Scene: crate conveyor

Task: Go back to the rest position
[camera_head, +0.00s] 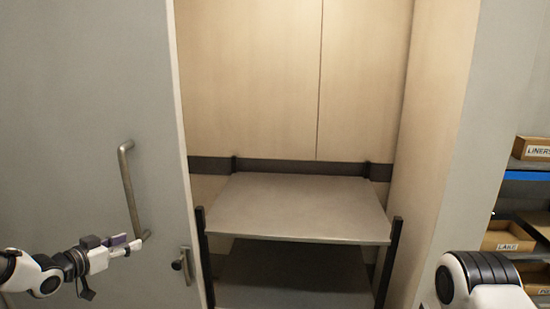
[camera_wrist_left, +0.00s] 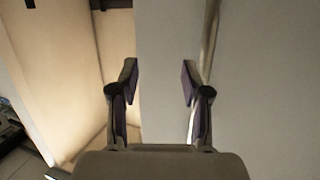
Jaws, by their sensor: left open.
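My left gripper (camera_head: 136,246) is at the lower left in the head view, beside the grey door (camera_head: 80,90). Its fingertips are close to the lower end of the door's long bar handle (camera_head: 128,190); I cannot tell if they touch it. In the left wrist view the two fingers (camera_wrist_left: 160,82) stand apart with nothing between them, and the door edge (camera_wrist_left: 168,50) shows beyond. My right arm shows at the lower right of the head view, but its gripper is out of view.
A two-level metal shelf cart (camera_head: 300,205) stands empty in the alcove behind the door's edge. A small lever (camera_head: 181,262) sits low on the door. At the right, a rack holds cardboard bins, including one labelled LINERS (camera_head: 530,148) and one labelled LAKE (camera_head: 507,240).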

